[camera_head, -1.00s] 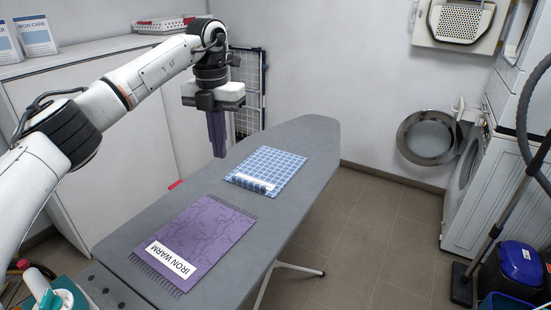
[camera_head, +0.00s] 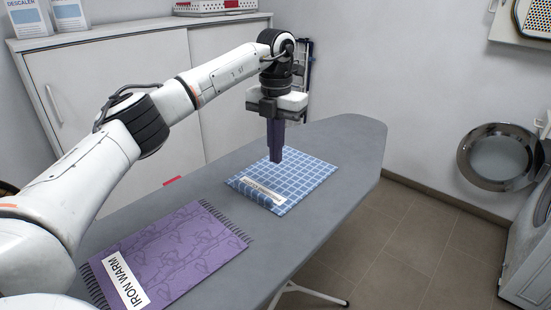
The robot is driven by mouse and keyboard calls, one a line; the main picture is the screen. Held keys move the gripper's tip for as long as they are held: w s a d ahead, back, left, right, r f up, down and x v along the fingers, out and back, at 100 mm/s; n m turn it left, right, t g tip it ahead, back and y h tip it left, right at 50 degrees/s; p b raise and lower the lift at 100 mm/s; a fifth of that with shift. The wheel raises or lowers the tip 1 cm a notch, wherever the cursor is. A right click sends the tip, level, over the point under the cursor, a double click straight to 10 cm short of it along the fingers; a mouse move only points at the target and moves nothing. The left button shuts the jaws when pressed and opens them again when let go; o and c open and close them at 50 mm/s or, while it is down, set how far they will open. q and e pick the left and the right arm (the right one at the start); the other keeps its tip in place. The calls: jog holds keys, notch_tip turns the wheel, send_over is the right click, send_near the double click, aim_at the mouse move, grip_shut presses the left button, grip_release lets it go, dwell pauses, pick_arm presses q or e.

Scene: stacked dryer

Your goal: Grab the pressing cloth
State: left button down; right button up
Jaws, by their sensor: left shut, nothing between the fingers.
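A blue checked cloth (camera_head: 305,182) lies flat on the grey ironing board (camera_head: 345,140), with a rolled near edge and a white label whose words are too small to read. A purple fringed cloth (camera_head: 185,248) with a white "IRON WARM" label lies nearer on the board. I cannot tell from the labels which one is the pressing cloth. My left gripper (camera_head: 275,158) points down over the far-left part of the blue cloth, its fingers shut with nothing between them. I cannot tell whether the tips touch the cloth. My right gripper is not in view.
White cabinets (camera_head: 100,90) stand behind the board on the left. An open round washer door (camera_head: 497,157) hangs at the right. A small red item (camera_head: 172,181) shows at the board's far edge. The far end of the board is bare.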

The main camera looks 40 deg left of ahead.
aim_at(275, 188)
pick_arm(q)
notch_tip(275, 188, down, 8)
jog(key=shift+r, duration=0.1)
jog(key=shift+s+d, duration=0.15)
jog(key=shift+s, duration=0.85)
jog(key=shift+s+d, duration=0.15)
jog(key=shift+s, duration=0.85)
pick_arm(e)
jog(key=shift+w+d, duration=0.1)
